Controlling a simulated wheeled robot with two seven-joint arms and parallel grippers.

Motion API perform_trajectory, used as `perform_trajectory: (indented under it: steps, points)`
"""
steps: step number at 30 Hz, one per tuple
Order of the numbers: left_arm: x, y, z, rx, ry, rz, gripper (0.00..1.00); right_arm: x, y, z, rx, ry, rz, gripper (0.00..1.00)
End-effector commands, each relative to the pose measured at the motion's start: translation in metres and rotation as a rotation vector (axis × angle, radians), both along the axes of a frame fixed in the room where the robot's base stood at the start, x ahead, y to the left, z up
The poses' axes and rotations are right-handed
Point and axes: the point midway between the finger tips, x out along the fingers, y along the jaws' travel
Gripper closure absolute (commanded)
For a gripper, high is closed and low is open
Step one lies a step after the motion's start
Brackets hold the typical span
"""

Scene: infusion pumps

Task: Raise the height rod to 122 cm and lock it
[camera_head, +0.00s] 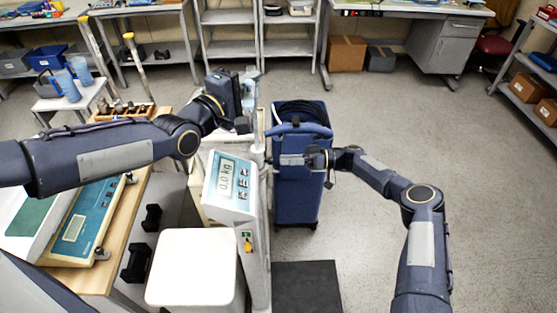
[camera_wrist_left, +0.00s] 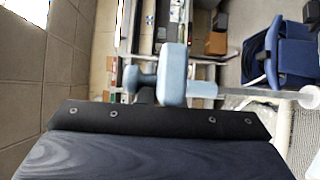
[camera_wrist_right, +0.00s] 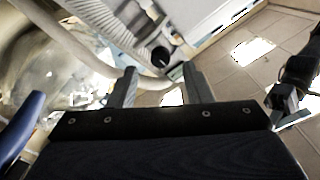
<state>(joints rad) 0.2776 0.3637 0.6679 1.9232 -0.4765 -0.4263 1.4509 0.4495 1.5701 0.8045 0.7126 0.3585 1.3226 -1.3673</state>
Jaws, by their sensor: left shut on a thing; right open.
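The height rod (camera_head: 258,140) stands upright behind the scale's tilted display head (camera_head: 232,180), which reads 0.0 kg. My left gripper (camera_head: 247,92) is high at the rod's top, shut on its light blue end piece. In the left wrist view the light blue end piece (camera_wrist_left: 173,75) sits at the jaws, and the thin rod (camera_wrist_left: 230,89) runs from it to a white collar (camera_wrist_left: 310,97). My right gripper (camera_head: 288,160) is open and lower, pointing left toward the column. In the right wrist view its two fingers (camera_wrist_right: 160,88) are apart, with no held thing visible. The rod's height marks are not readable.
A blue cart (camera_head: 300,195) stands just behind my right gripper. A wooden-topped bench (camera_head: 120,235) with a green and white device is at left. A white seat-like pad (camera_head: 195,268) and a dark mat (camera_head: 307,287) are in front. The floor at right is clear.

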Motion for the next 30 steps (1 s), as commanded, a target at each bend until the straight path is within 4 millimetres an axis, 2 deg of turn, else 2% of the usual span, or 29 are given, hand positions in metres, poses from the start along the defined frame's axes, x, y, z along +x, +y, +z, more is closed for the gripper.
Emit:
perform_trajectory:
  steps: [3, 9, 15, 23, 24, 30]
  points:
    - [0.0, 0.0, 0.001, -0.001, -0.003, 0.001, 1.0, 0.001, -0.029, 0.0, -0.002, -0.001, -0.005, 0.55]
    - [0.0, 0.0, 0.001, -0.001, -0.003, 0.001, 1.0, 0.001, -0.065, 0.0, -0.002, 0.0, -0.003, 0.55]
    - [0.0, 0.0, 0.001, -0.001, -0.003, 0.001, 1.0, 0.0, -0.08, 0.0, -0.001, 0.001, 0.0, 0.55]
    - [0.0, 0.0, 0.001, -0.001, -0.003, 0.001, 1.0, 0.0, -0.082, 0.0, -0.001, 0.001, 0.001, 0.55]
    - [0.0, 0.0, 0.001, -0.001, -0.003, 0.001, 0.9, 0.0, -0.082, 0.0, -0.001, 0.001, 0.001, 0.55]
    - [0.0, 0.0, 0.001, -0.001, -0.002, 0.0, 0.67, 0.0, -0.082, 0.0, -0.001, 0.0, 0.001, 0.55]
